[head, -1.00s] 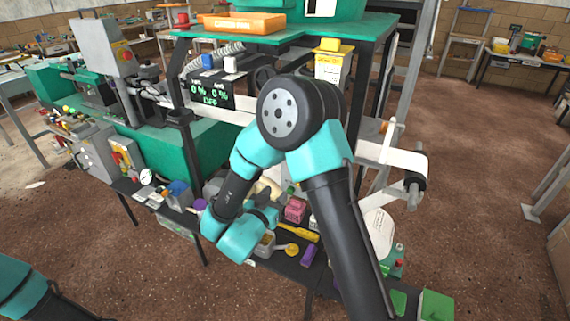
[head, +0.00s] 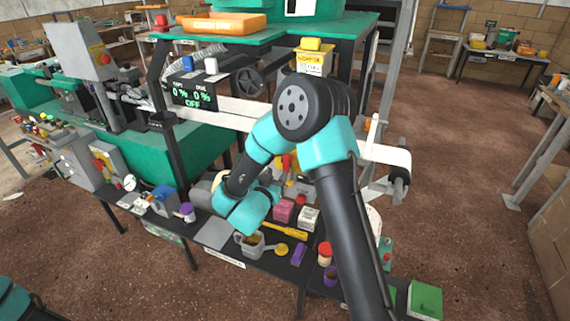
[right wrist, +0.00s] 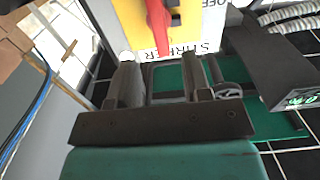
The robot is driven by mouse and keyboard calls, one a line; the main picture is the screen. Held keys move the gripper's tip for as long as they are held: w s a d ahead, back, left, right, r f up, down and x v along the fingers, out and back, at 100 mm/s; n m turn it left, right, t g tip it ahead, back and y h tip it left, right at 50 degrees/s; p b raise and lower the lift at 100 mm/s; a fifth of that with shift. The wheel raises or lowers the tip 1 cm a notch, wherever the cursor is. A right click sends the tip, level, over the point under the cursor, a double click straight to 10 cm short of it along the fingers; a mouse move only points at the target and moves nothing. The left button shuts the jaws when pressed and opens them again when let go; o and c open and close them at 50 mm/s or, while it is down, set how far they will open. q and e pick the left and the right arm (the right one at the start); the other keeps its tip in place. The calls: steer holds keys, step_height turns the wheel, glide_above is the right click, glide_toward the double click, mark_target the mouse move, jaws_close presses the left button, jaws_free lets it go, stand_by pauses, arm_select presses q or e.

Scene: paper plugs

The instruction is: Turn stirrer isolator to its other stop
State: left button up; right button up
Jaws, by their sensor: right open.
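The stirrer isolator's red handle (right wrist: 158,28) sits on a yellow plate (right wrist: 184,12) at the top of the right wrist view. A white label with black lettering, partly cut off, is beside the plate, and OFF shows at its upper right. My right gripper (right wrist: 161,80) is open. Its two dark fingers point toward the isolator, and the handle lies beyond the gap between them, apparently untouched. In the head view a bit of yellow and red (head: 288,163) shows behind my right arm; the gripper itself is mostly hidden by the wrist. Only my left arm's edge shows, at the lower left.
A black bench shelf (head: 285,262) holds a grey can (head: 252,245), a yellow tool (head: 285,230), small boxes and jars. A display panel (head: 194,95) reads 0 % and OFF. A white roll (head: 385,160) stands to the right. Brown floor at the right is open.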

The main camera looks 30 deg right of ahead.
mark_target(285, 163)
steer(key=x, duration=0.7)
steer(key=shift+w+d, duration=0.2)
steer(key=shift+d, duration=0.1)
steer(key=c, duration=0.8)
